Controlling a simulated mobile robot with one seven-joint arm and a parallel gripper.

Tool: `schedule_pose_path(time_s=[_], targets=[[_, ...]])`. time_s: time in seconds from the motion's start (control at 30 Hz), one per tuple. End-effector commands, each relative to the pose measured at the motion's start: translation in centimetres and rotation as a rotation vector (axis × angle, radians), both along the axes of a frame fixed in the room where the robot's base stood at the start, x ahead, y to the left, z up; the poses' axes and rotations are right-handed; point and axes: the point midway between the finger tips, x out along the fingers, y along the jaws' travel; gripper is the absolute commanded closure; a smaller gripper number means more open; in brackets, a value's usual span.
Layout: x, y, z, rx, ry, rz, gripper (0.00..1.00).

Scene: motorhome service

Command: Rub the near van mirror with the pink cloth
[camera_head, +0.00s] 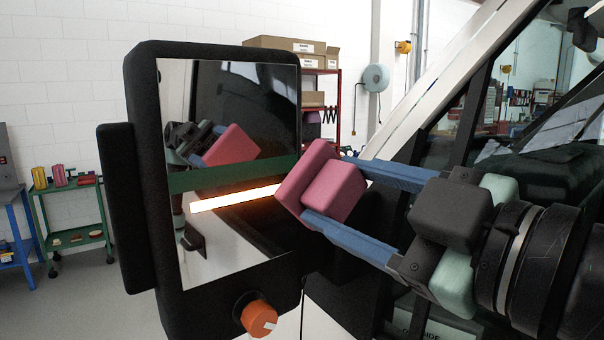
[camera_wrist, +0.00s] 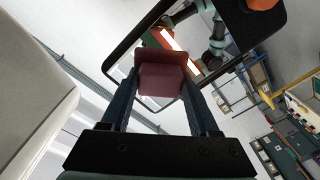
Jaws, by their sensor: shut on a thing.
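The van mirror (camera_head: 235,115) stands upright in a black housing (camera_head: 145,80) left of centre in the head view. Its glass reflects the pink cloth, my arm, a green band and a bright strip. The pink cloth (camera_head: 338,190) is a block with a flat pad at its front. My gripper (camera_head: 325,185) is shut on it, a blue finger on each side. The pad is at the right edge of the glass; I cannot tell whether it touches. In the wrist view the cloth (camera_wrist: 162,80) sits between the fingers, in front of the mirror (camera_wrist: 205,35).
An orange knob (camera_head: 258,316) is at the bottom of the housing. The van's windscreen and pillar (camera_head: 440,110) are behind my arm on the right. A green trolley (camera_head: 72,210) and a red shelf with boxes (camera_head: 318,70) stand far back.

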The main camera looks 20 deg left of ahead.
Motion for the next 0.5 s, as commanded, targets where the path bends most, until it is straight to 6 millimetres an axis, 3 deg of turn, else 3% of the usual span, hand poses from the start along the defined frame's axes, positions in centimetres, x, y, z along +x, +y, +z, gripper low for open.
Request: schedule_pose_path(time_s=[0.1,0.27,0.5], targets=[[-1.8,1.5,-1.8,0.0,0.001,0.002,0.83],[-3.6,2.8,-3.2,0.001,-0.001,0.001,0.83],[-3.5,4.1,-3.4,0.004,-0.001,0.003,0.83]])
